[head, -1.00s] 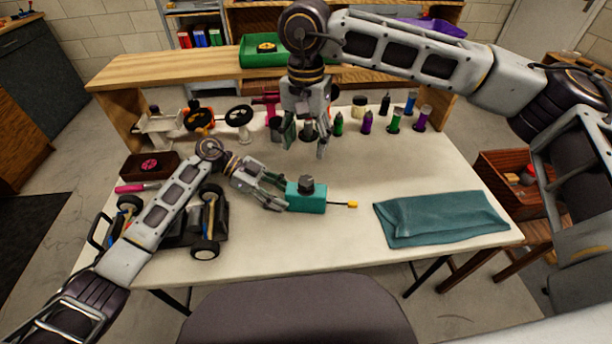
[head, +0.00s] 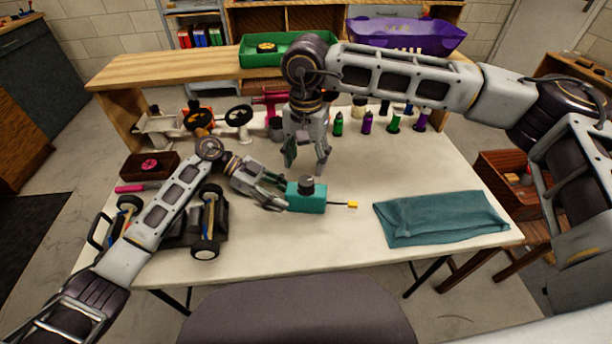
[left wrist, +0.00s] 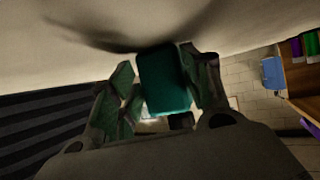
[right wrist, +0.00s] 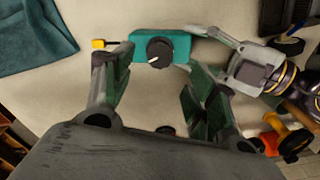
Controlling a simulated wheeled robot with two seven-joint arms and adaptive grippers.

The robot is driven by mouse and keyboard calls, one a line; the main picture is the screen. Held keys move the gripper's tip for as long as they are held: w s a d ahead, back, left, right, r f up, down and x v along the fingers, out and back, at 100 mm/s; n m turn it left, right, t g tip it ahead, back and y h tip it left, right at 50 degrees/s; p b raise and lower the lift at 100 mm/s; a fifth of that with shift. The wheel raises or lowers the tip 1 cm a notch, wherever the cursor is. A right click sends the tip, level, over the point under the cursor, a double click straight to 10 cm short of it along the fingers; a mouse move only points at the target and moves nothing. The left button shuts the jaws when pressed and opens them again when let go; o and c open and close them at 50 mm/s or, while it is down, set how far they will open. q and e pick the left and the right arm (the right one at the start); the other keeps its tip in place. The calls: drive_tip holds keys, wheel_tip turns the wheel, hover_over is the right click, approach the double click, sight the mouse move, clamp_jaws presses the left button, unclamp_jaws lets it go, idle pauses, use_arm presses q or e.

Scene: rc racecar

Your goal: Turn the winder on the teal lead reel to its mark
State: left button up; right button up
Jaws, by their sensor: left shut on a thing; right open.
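The teal lead reel (head: 306,201) stands on the white table with a dark round winder (head: 306,182) on top. A short lead with a yellow plug (head: 352,204) sticks out of its right side. My left gripper (head: 281,199) is shut on the reel's left end; the teal body (left wrist: 165,80) also shows between its fingers in the left wrist view. My right gripper (head: 306,164) is open and empty, pointing down above and behind the reel. In the right wrist view the winder (right wrist: 159,53) shows a white pointer line, beyond the open fingers (right wrist: 155,90). I cannot make out the mark.
A folded teal cloth (head: 440,218) lies to the right. An RC car chassis (head: 205,225) is at the left, under my left arm. Several bottles (head: 367,122) and a black wheel-like part (head: 239,116) stand along the back. The table in front of the reel is clear.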

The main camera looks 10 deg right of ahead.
sight(306, 180)
drive_tip(key=shift+f, duration=3.25)
drive_tip(key=c, duration=1)
drive_tip(key=shift+c, duration=0.3)
